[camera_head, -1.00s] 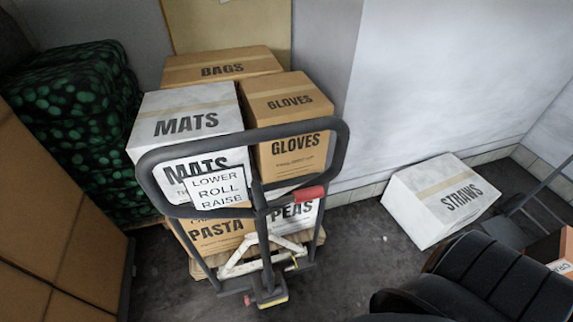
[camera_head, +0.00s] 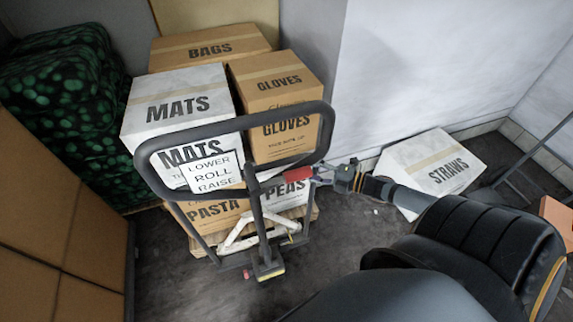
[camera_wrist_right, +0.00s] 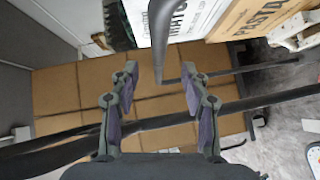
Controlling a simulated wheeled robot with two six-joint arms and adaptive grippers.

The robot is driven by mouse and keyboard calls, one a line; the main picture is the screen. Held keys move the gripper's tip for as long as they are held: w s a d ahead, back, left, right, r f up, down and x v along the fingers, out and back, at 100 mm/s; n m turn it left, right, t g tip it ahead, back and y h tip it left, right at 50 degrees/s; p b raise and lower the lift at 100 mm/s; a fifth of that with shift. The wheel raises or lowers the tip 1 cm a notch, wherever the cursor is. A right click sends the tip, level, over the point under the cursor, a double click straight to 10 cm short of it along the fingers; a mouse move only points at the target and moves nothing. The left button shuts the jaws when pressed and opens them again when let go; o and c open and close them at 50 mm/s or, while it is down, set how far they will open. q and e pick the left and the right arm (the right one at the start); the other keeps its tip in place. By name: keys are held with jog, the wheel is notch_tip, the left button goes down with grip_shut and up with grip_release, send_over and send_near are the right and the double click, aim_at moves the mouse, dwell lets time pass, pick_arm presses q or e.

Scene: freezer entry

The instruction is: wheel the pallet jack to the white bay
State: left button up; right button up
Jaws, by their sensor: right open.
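The pallet jack has a black loop handle (camera_head: 235,118) with a red lever (camera_head: 298,173) on its right side and a "LOWER ROLL RAISE" sign. Its dark upright runs down to a foot (camera_head: 268,268) on the floor, in front of a loaded wooden pallet (camera_head: 310,215). My right gripper (camera_head: 322,173) is beside the red lever at the handle's lower right. In the right wrist view my right gripper (camera_wrist_right: 159,72) is open, with a dark bar (camera_wrist_right: 158,35) showing between its fingers; contact cannot be told. My left gripper is out of view. No bay marking is visible.
The load includes boxes marked MATS (camera_head: 175,105), GLOVES (camera_head: 275,85) and BAGS (camera_head: 208,46). Green netted sacks (camera_head: 55,105) and brown cartons (camera_head: 60,215) stand at left. A white STRAWS box (camera_head: 430,165) stands by the right wall. Dark floor (camera_head: 185,285) is bare in front.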

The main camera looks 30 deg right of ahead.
aim_at(286, 164)
jog(key=b+x, duration=0.2)
jog(key=x, duration=0.5)
jog(key=shift+b, duration=0.3)
jog(key=shift+x, duration=0.8)
jog(key=shift+s+f, duration=0.1)
grip_shut()
